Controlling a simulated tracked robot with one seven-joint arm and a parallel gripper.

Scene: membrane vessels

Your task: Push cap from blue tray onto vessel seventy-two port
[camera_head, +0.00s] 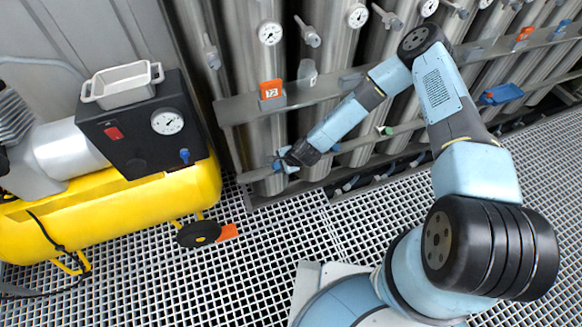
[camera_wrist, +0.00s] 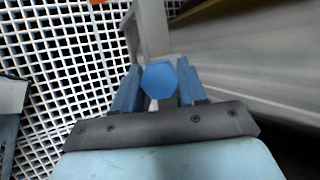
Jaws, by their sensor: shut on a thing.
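A blue hexagonal cap (camera_wrist: 159,79) sits between my fingers in the wrist view. My gripper (camera_head: 283,164) is shut on it, low in front of the leftmost steel vessels. An orange tag (camera_head: 271,92) above my gripper seems to read 73; I cannot make out a 72 tag. The blue tray (camera_head: 502,94) is on the rack far to the right, and its contents are too small to tell. In the head view my gripper hides the cap and the place in front of it. I cannot tell whether the cap touches a port.
A yellow compressor tank (camera_head: 120,212) with a black box and a white tray (camera_head: 122,84) stands at the left. A metal rail (camera_head: 235,108) crosses the vessels (camera_head: 262,60) above my gripper. The white grating floor (camera_head: 265,270) is open in front.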

